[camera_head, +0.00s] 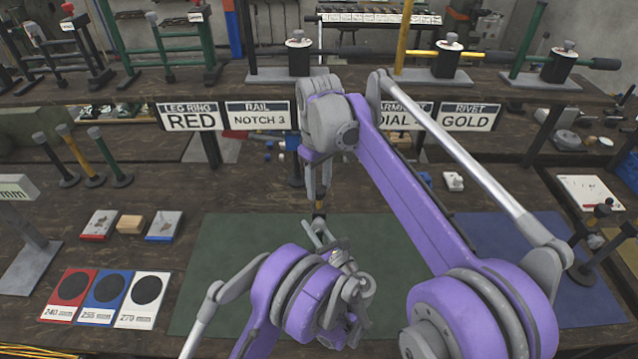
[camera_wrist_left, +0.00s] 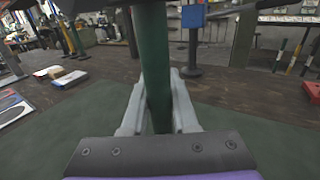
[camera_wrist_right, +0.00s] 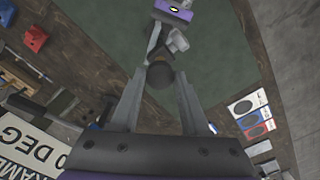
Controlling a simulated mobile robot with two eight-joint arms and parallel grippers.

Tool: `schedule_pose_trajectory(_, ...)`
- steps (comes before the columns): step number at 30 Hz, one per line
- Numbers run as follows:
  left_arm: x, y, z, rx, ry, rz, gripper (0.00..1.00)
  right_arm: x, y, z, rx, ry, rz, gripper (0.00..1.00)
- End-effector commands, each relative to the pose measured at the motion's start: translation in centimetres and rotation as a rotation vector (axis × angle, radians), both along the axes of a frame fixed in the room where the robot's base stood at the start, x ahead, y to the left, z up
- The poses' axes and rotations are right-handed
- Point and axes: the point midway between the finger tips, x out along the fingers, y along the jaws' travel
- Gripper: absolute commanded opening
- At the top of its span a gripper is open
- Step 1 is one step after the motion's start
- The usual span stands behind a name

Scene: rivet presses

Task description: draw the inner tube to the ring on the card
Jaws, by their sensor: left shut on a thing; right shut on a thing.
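My left gripper (camera_head: 326,236) is over the green mat, shut on a dark green tube (camera_wrist_left: 155,70). The tube stands upright between its fingers in the left wrist view. My right gripper (camera_head: 319,190) is just above it, pointing down, shut on a dark round end (camera_wrist_right: 160,76). A small brownish-gold piece (camera_head: 319,207) shows at its fingertips; I cannot tell which part it is. No ring on the inner tube can be made out. The leg ring card (camera_head: 190,116) reads RED and hangs at the shelf edge.
The green mat (camera_head: 225,255) is mostly clear. Red (camera_head: 71,289), blue (camera_head: 108,289) and white (camera_head: 145,292) number cards lie at its left. A blue mat (camera_head: 500,235) lies at right. Rivet presses (camera_head: 297,60) stand on the shelf behind. My right arm hides the middle.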

Motion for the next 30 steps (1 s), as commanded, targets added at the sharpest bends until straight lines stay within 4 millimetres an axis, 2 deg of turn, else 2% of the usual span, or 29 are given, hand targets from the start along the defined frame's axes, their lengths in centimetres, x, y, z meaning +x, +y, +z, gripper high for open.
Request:
schedule_pose_trajectory(26,0.0,0.0,0.0,0.0,0.0,0.0,0.0,0.0,0.0,0.1,0.001,-0.001,0.0,0.0)
schedule_pose_trajectory(30,0.0,0.0,0.0,0.0,0.0,0.0,0.0,0.0,0.0,1.2,0.001,-0.001,0.0,0.0)
